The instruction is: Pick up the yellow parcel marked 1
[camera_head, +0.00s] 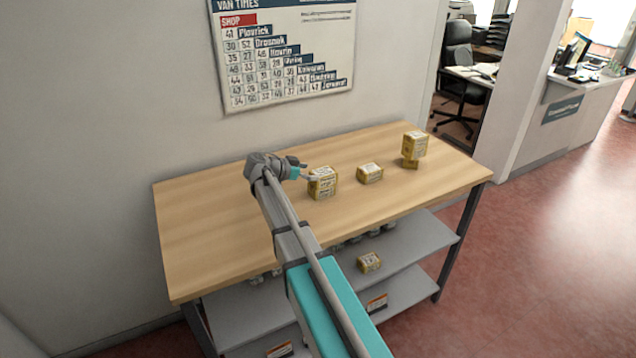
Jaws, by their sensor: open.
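Several yellow parcels with white labels stand on the wooden table; their numbers are too small to read, so I cannot tell which is marked 1. The left yellow parcel (323,186) is nearest my gripper. A flatter middle yellow parcel (370,174) lies to its right.
The wooden table (215,225) has free room at left and front. Another yellow parcel (369,262) lies on the grey shelf (410,250) below. Several dark items stand further back there. A wall bounds the table's rear; a chair (457,75) stands beyond the doorway.

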